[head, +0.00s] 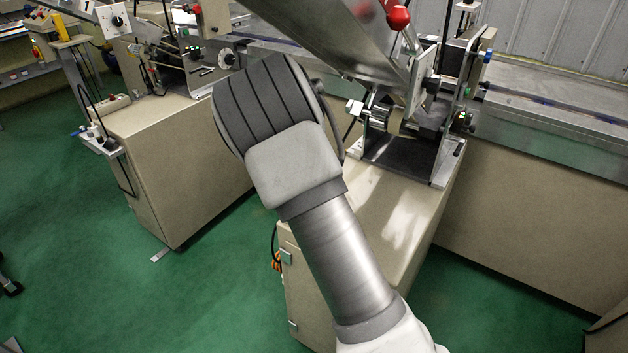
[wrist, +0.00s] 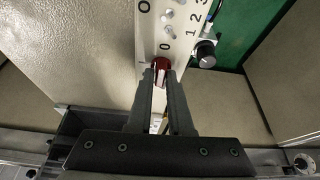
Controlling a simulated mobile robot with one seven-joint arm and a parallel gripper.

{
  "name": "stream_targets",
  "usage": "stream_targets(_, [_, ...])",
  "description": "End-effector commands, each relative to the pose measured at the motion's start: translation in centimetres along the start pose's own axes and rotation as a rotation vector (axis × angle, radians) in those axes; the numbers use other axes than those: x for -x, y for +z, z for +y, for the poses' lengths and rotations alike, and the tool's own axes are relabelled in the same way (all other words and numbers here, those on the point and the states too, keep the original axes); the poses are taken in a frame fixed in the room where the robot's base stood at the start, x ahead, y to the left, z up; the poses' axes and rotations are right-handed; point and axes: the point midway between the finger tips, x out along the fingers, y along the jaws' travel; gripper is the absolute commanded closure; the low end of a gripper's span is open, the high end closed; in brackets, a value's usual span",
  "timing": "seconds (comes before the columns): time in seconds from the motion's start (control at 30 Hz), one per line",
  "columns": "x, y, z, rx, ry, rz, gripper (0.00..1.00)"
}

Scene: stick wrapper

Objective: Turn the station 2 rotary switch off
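The gap between the fingers is narrow, about as wide as the switch. Whether the fingers press on it I cannot tell. No station number shows on this panel. In the head view my arm and the tilted grey housing cover that area, and my gripper is hidden.
In the head view, another machine with a "1" label (head: 87,6) stands at left. A red ball handle (head: 398,18) is near the housing. Green floor (head: 215,260) is open between cabinets.

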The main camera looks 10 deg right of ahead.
Motion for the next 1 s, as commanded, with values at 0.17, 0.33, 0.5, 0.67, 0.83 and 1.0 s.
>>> stream_targets(0.17, [0.0, 0.0, 0.0, 0.001, 0.000, 0.001, 0.55])
stream_targets(0.33, [0.0, -0.1, 0.0, 0.001, -0.001, 0.002, 0.55])
stream_targets(0.5, [0.7, -0.1, -0.1, 0.001, -0.003, 0.003, 0.55])
stream_targets(0.67, [3.3, -0.2, -0.1, 0.000, -0.005, 0.004, 0.55])
stream_targets(0.83, [7.5, -0.1, -0.2, 0.002, -0.007, 0.004, 0.55])
stream_targets(1.0, [11.7, -0.1, -0.1, 0.002, -0.006, 0.003, 0.55])
